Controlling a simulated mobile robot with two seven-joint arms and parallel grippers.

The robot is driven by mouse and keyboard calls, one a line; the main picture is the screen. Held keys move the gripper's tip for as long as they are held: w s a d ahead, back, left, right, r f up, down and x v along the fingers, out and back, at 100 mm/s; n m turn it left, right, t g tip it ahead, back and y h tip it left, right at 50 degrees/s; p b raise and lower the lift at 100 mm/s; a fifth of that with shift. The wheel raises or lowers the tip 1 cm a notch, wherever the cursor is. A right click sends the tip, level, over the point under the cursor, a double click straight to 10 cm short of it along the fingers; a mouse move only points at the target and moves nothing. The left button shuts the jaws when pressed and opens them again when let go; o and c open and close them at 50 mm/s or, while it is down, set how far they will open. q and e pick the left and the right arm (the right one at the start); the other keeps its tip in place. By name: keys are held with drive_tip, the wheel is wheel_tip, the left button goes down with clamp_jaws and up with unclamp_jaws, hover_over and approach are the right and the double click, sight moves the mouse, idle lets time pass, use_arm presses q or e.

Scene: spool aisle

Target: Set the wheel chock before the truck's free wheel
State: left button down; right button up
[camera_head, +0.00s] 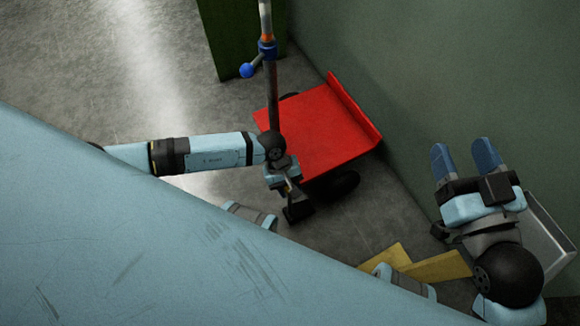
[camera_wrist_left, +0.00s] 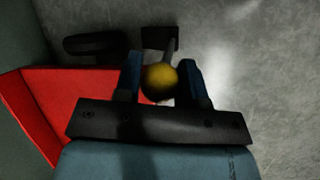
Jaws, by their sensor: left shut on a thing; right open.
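The red flatbed truck (camera_head: 315,130) stands on the grey floor beside the green wall. Its near black wheel (camera_head: 342,184) shows under the bed, and a wheel also shows in the left wrist view (camera_wrist_left: 95,46). My left gripper (camera_head: 288,188) is shut on the yellow knob (camera_wrist_left: 160,78) of the wheel chock. The black chock body (camera_head: 298,212) hangs below the fingers, left of the near wheel with a small gap. I cannot tell whether it touches the floor. My right gripper (camera_head: 461,155) is open and empty, away to the right of the truck.
A dark pole (camera_head: 272,90) with a blue knob (camera_head: 247,71) rises at the truck's left edge. A dark green block (camera_head: 236,40) stands behind. Yellow flat pieces (camera_head: 440,267) and a grey tray (camera_head: 546,232) lie at lower right. The floor left of the truck looks clear.

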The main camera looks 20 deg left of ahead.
use_arm(q)
drive_tip(key=shift+f+b, duration=0.5)
drive_tip(key=shift+f, duration=0.3)
drive_tip(key=shift+w+d, duration=0.15)
drive_tip(key=shift+w, duration=0.05)
drive_tip(key=w+d, duration=0.4)
drive_tip(key=w, duration=0.2)
drive_tip(key=shift+d, duration=0.35)
use_arm(e)
drive_tip(key=shift+w+d+r+n+t, duration=0.3)
drive_tip(key=shift+w+n, duration=0.15)
drive_tip(key=shift+n, duration=0.35)
drive_tip(key=shift+r+y, duration=0.1)
drive_tip(key=shift+y, duration=0.3)
use_arm(q)
drive_tip(key=c, duration=0.6)
unclamp_jaws()
use_arm(e)
drive_tip(key=shift+s, duration=0.1)
